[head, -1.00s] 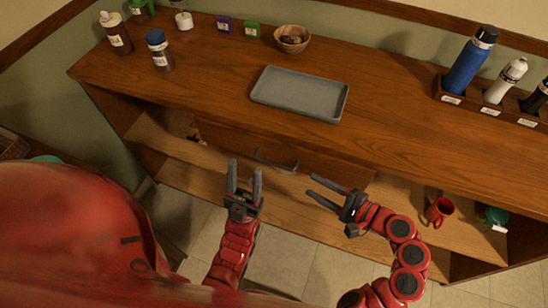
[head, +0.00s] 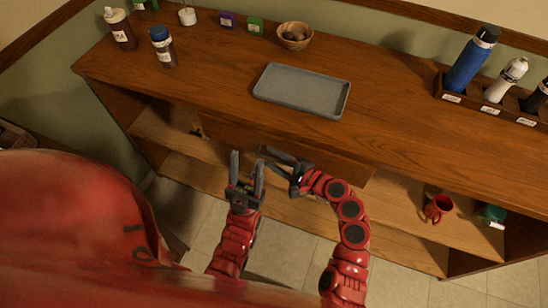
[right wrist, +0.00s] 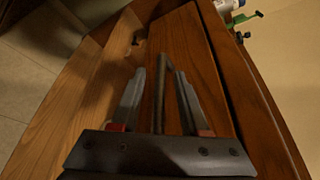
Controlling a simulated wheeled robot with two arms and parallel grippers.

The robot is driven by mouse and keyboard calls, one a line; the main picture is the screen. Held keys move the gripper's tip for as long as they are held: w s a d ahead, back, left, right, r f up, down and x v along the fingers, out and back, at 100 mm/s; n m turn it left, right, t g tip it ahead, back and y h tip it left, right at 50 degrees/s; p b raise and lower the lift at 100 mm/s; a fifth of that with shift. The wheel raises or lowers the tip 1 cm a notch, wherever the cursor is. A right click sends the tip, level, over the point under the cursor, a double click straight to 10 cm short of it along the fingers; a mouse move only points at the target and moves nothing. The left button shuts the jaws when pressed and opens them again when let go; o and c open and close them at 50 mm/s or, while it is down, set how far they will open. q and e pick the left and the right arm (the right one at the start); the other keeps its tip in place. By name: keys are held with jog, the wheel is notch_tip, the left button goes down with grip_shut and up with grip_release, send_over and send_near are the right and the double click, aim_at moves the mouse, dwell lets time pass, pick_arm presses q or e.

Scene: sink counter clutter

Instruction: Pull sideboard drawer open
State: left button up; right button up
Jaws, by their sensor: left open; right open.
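The wooden sideboard (head: 400,130) has a drawer whose front (head: 335,169) lies below the middle of its top and looks closed. In the right wrist view the drawer front (right wrist: 203,65) carries a dark bar handle (right wrist: 160,92). My right gripper (head: 275,158) is open at the drawer front. In the right wrist view its fingers (right wrist: 160,73) lie on either side of the handle; I cannot tell whether they touch it. My left gripper (head: 247,163) is open and empty, just left of the right one. In the head view the grippers largely hide the handle.
A grey tray (head: 302,90) and a wooden bowl (head: 295,36) stand on top. Bottles (head: 163,47) stand at the left, and a bottle rack (head: 490,106) at the right. A red mug (head: 438,208) sits on the open lower shelf (head: 400,205).

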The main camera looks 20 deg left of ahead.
grip_shut()
dwell(1.4)
